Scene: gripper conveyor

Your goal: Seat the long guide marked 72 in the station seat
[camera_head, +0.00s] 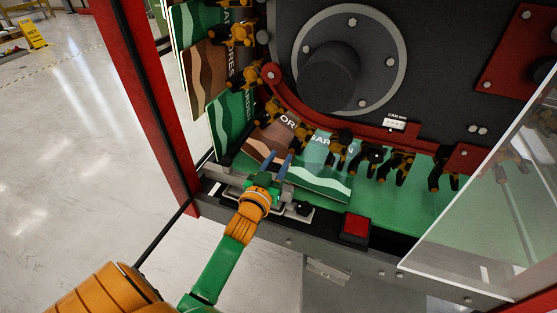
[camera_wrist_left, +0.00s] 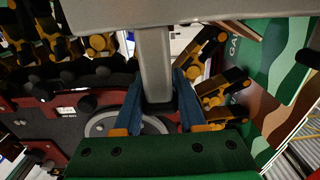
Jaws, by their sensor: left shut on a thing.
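My left gripper (camera_head: 279,160) reaches over the front ledge of the machine, its blue fingers shut. In the left wrist view the fingers (camera_wrist_left: 158,92) close on the upright grey stem of a grey part (camera_wrist_left: 153,50). A broad grey bar crosses the top of that view above the stem. I take this part for the long guide; no 72 is readable. In the head view grey metal pieces (camera_head: 230,175) lie along the ledge beside the gripper. The gripper partly hides them, and I cannot tell guide from station seat there or whether they touch. My right gripper is not in view.
Black-and-orange clamps (camera_head: 340,147) line the curved red rail, with printed cards (camera_head: 323,180) under them. A red button box (camera_head: 355,228) stands on the ledge to the right. A clear panel (camera_head: 490,210) closes off the right side. A red post (camera_head: 150,90) stands at the left.

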